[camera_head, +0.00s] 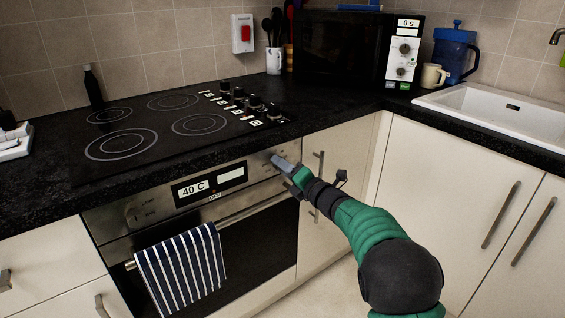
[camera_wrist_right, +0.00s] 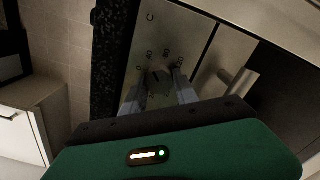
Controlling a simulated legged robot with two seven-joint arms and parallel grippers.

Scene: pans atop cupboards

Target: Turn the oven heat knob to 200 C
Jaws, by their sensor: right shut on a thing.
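The oven (camera_head: 270,225) is built in under the hob, with a steel control panel across its top. Its display (camera_head: 194,189) reads 40 C. The oven's left knob (camera_head: 131,214) shows on the panel. My right gripper (camera_head: 281,163) reaches the right end of the panel and hides the knob there in the head view. In the right wrist view, my right gripper (camera_wrist_right: 162,82) has its fingers on both sides of the dark heat knob (camera_wrist_right: 160,84) and is shut on it. Small marks surround the knob. My left gripper is not in view.
A striped towel (camera_head: 180,268) hangs on the oven's handle (camera_head: 250,209). The black worktop edge (camera_head: 235,150) overhangs just above the panel. The hob (camera_head: 140,133) with its own knobs, a microwave (camera_head: 345,50) and a sink (camera_head: 495,112) are above. Cupboard handles (camera_head: 318,165) stick out right of the oven.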

